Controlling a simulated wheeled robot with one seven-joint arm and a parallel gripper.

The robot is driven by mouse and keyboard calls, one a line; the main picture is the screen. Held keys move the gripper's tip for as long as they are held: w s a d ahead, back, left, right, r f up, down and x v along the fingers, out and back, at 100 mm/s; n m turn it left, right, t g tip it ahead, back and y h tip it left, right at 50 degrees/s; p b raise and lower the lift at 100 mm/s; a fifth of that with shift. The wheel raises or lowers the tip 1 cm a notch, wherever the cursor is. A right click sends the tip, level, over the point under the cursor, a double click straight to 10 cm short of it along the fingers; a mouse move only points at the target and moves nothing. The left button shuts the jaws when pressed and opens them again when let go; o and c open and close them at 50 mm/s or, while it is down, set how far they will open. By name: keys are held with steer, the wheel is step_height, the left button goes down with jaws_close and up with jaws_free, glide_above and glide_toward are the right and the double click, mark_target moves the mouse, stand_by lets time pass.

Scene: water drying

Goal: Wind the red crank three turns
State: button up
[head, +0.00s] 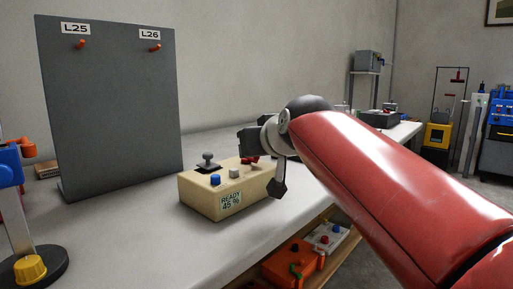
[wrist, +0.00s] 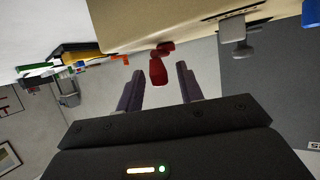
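The red crank shows in the wrist view (wrist: 158,70) as a short red handle on the side of a beige control box (wrist: 125,22). The handle stands between my gripper's two fingers (wrist: 160,72), with a visible gap on each side. My gripper is open and not holding the handle. In the head view the box (head: 205,200) stands on the white bench with a "READY 45 %" label. A bit of red (head: 250,160) shows at its far right, beside my arm. My arm hides much of the crank and fingers there.
The box carries a blue button (head: 215,180), a pale button (head: 235,172) and a grey knob (head: 208,160). A grey panel (head: 115,110) with L25 and L26 labels stands behind. An orange box (head: 290,262) sits on the lower shelf. The front bench top is clear.

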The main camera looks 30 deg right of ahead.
steer(key=v, duration=0.7)
steer(key=shift+s+p, duration=0.2)
steer(key=shift+p, duration=0.1)
steer(key=shift+r, duration=0.1)
